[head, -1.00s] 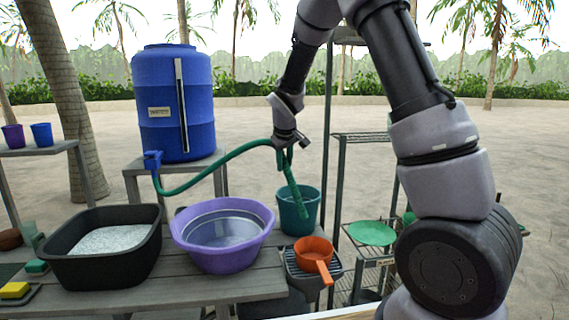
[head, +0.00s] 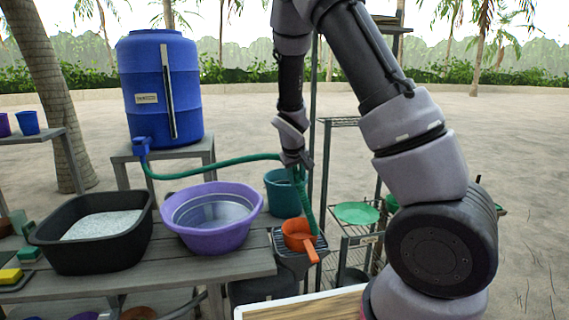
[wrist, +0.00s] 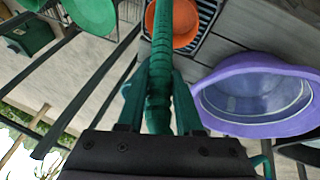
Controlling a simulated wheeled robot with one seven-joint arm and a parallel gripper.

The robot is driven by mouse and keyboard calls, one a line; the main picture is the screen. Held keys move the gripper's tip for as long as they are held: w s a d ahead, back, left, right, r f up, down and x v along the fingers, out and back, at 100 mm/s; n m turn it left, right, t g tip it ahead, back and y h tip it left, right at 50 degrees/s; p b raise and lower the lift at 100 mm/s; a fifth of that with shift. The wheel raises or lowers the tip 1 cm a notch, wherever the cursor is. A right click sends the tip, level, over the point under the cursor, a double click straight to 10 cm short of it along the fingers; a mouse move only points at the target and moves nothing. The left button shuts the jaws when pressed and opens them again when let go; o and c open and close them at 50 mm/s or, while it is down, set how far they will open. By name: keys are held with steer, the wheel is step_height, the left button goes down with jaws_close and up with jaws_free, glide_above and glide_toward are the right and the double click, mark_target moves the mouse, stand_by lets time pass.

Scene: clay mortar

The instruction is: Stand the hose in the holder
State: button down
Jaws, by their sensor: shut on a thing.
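The green hose (head: 215,164) runs from the tap of the blue barrel to my gripper (head: 298,165). My gripper is shut on the hose near its free end, and that end hangs down in front of the metal rack. Its lower tip comes down close to the orange pan (head: 297,237); I cannot tell whether they touch. In the wrist view the ribbed hose (wrist: 162,45) runs between the two fingers (wrist: 160,90), beside the orange pan (wrist: 186,20). I cannot tell for sure which thing is the holder.
The orange pan sits on a dark slatted stand (head: 290,258) at the table's right end. A teal bucket (head: 280,192) stands behind it. A purple basin (head: 212,238) and a black tub (head: 95,262) stand on the table (head: 205,283). A metal rack with a green plate (head: 356,213) is at right.

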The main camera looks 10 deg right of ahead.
steer(key=s+d+f+m+h, duration=0.1)
steer(key=s+d+f+m, duration=0.2)
steer(key=d+f, duration=0.3)
steer(key=shift+s+f+g, duration=0.4)
steer(key=shift+s+f, duration=0.3)
steer(key=shift+f, duration=0.1)
